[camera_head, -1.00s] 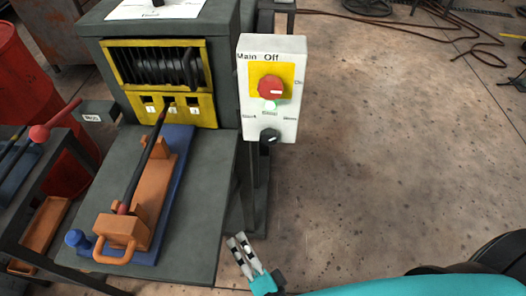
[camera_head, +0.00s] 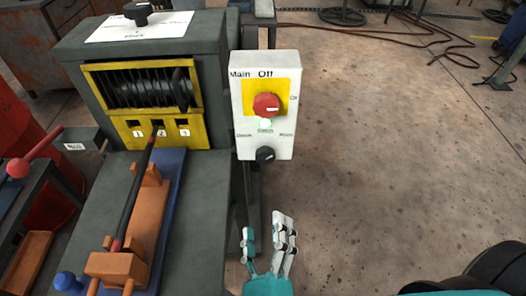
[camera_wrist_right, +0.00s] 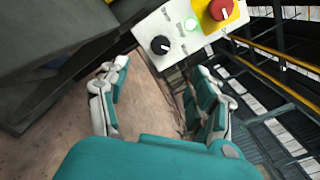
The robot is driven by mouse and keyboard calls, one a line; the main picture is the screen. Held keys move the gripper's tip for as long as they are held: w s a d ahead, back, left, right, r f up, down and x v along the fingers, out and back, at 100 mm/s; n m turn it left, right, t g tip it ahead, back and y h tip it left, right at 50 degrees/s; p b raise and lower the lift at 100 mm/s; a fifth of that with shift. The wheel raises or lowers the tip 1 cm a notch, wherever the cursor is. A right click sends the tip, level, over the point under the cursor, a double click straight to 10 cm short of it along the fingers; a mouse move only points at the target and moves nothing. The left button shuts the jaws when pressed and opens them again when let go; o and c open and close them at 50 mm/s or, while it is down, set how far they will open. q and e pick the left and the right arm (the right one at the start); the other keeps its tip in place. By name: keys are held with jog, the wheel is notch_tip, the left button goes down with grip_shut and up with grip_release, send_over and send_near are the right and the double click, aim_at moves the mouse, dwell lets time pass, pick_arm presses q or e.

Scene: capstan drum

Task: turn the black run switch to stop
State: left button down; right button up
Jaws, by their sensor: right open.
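The black switch (camera_head: 265,154) is a round knob low on the white control panel (camera_head: 240,120). Small labels on both sides of it are too blurred to read surely. In the right wrist view the black switch (camera_wrist_right: 160,45) shows a white pointer mark, ahead of and between the directions of the fingers. My right gripper (camera_head: 267,238) is open and empty, below the panel and apart from the switch. In the right wrist view the open fingers of my right gripper (camera_wrist_right: 157,78) have nothing between them. My left gripper is not in view.
Above the switch are a lit green lamp (camera_head: 265,124) and a red main knob (camera_head: 266,105) on a yellow plate. Another black knob (camera_head: 139,12) tops the grey machine (camera_head: 215,60) at left. A grey table (camera_head: 205,220) stands before it.

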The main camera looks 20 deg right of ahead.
aim_at(264, 159)
jog(key=p+x, duration=0.3)
jog(key=x, duration=1.3)
jog(key=shift+d+r, duration=0.1)
jog(key=shift+d, duration=0.05)
jog(key=shift+w+d, duration=0.2)
jog(key=shift+w, duration=0.45)
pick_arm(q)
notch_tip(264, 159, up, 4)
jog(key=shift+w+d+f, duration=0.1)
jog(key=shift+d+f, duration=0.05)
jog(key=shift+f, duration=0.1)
